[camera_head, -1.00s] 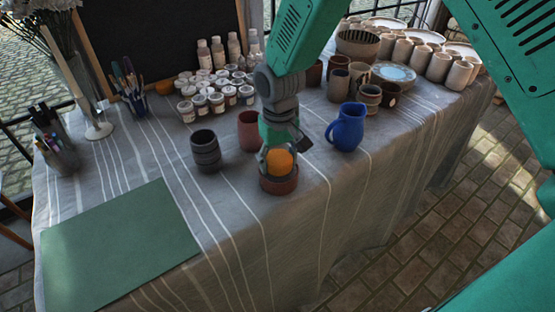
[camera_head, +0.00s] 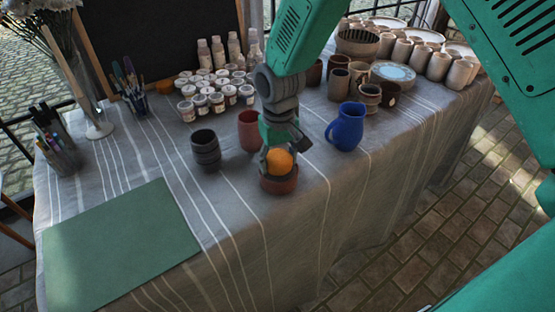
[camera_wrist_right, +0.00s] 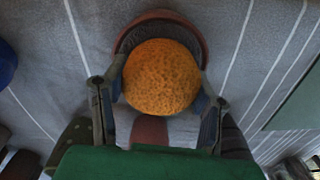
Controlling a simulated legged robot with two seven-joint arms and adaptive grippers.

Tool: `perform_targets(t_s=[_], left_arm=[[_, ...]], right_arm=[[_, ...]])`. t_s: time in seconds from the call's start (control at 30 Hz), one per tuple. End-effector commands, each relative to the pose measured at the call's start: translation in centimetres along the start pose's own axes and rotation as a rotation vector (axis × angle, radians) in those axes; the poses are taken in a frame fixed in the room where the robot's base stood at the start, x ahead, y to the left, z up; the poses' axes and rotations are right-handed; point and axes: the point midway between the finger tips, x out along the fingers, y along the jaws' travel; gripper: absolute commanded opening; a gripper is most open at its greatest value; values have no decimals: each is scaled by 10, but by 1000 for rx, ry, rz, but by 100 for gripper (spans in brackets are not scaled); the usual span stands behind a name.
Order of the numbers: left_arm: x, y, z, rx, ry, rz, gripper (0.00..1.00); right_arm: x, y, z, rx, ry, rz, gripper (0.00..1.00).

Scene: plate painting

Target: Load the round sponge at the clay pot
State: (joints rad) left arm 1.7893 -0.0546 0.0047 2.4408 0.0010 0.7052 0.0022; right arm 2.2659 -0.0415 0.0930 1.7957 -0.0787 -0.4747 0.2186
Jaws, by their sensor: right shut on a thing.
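The round orange sponge (camera_head: 279,161) is between the fingers of my right gripper (camera_head: 278,158), which is shut on it. It sits at the mouth of a small terracotta clay pot (camera_head: 279,184) near the table's front edge. In the right wrist view the sponge (camera_wrist_right: 161,77) is large and central, with a finger of the gripper (camera_wrist_right: 160,105) on each side. The pot's rim (camera_wrist_right: 160,18) shows around and behind it. How deep the sponge reaches into the pot is hidden. My left gripper is not in view.
A dark ribbed cup (camera_head: 206,150), a reddish cup (camera_head: 249,131) and a blue pitcher (camera_head: 346,128) stand close by. Paint jars (camera_head: 216,98) and several pale cups (camera_head: 437,66) are further back. A green mat (camera_head: 115,245) lies at the front left.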

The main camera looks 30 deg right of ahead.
Motion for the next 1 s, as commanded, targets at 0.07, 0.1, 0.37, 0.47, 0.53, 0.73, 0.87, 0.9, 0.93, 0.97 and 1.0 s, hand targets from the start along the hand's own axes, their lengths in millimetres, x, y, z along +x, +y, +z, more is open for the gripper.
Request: perform_targets(t_s=[0.07, 0.1, 0.37, 0.47, 0.53, 0.73, 0.87, 0.9, 0.93, 0.97, 1.0], left_arm=[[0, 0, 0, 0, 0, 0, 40], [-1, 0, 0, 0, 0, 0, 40], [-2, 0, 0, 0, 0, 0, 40], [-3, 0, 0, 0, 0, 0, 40], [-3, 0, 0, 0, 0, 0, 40], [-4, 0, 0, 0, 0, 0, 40], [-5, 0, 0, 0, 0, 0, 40], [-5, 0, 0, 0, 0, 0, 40], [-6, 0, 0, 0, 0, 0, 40], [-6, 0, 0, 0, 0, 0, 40], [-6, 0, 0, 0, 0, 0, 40]], right_arm=[[2, 0, 2, 0, -5, 0, 29], [2, 0, 2, 0, -5, 0, 29], [3, 0, 2, 0, -6, 0, 29], [3, 0, 2, 0, -7, 0, 29], [3, 0, 2, 0, -7, 0, 29], [4, 0, 3, 0, -8, 0, 29], [4, 0, 3, 0, -9, 0, 29], [5, 0, 3, 0, -10, 0, 29], [5, -1, 3, 0, -10, 0, 29], [5, -1, 3, 0, -10, 0, 29], [5, -1, 3, 0, -10, 0, 29]])
